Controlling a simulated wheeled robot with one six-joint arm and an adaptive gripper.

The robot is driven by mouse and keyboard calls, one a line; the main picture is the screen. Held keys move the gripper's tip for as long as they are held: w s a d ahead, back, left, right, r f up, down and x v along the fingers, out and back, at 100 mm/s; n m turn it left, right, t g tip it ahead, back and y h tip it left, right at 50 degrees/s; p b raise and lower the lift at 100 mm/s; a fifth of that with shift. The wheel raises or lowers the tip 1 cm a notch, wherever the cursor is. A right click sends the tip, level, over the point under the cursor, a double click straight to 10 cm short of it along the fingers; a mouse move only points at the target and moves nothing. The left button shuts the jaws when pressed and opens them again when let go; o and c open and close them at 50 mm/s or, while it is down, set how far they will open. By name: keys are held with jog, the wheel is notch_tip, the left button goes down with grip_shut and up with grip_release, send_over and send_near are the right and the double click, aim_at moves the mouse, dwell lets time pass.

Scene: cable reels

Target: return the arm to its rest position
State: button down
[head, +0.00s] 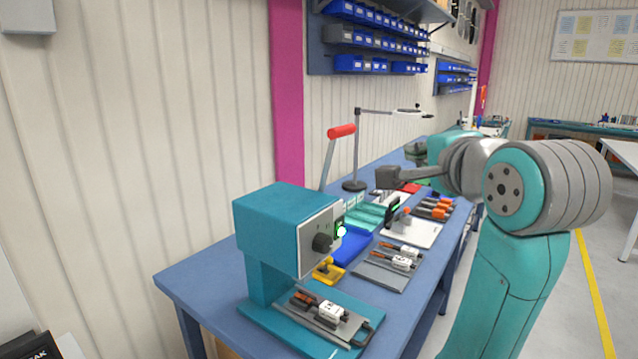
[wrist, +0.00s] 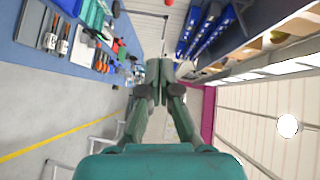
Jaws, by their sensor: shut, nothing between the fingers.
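My gripper (wrist: 160,72) shows in the wrist view with its two dark fingers together and nothing between them. It is in open air, apart from the blue workbench (wrist: 45,62), which runs along the upper left of that view. In the head view my teal and grey arm stands at the right and reaches over the bench (head: 195,275). Its far end is partly hidden behind its own links there, and the fingers cannot be made out clearly.
A teal machine (head: 275,225) stands at the bench's near end. A red-handled lever (head: 341,132) and a lamp (head: 357,150) rise behind it. Trays of tools and connectors (head: 385,270) lie on the bench. Blue bins (head: 360,65) hang on the wall.

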notch_tip(320, 180, down, 22)
jog(key=n, duration=0.3)
jog(key=s+d+f+n, duration=0.1)
jog(key=s+f, duration=0.3)
jog(key=f, duration=0.3)
jog(key=s+f+n+h, duration=0.1)
jog(key=s+f, duration=0.2)
jog(key=f, duration=0.3)
jog(key=s+d+f+n, duration=0.1)
jog(key=s+f, duration=0.3)
jog(key=f, duration=0.3)
jog(key=s+f+n, duration=0.2)
jog(key=s+f, duration=0.4)
jog(key=s, duration=0.2)
jog(key=s+f+n, duration=0.1)
jog(key=s+n, duration=0.2)
jog(key=s, duration=1.1)
jog(key=s+d+f+n+g+h, duration=0.1)
jog(key=s+n, duration=0.2)
jog(key=s, duration=1.2)
jog(key=shift+s+d+f, duration=0.2)
jog(key=shift+f, duration=0.05)
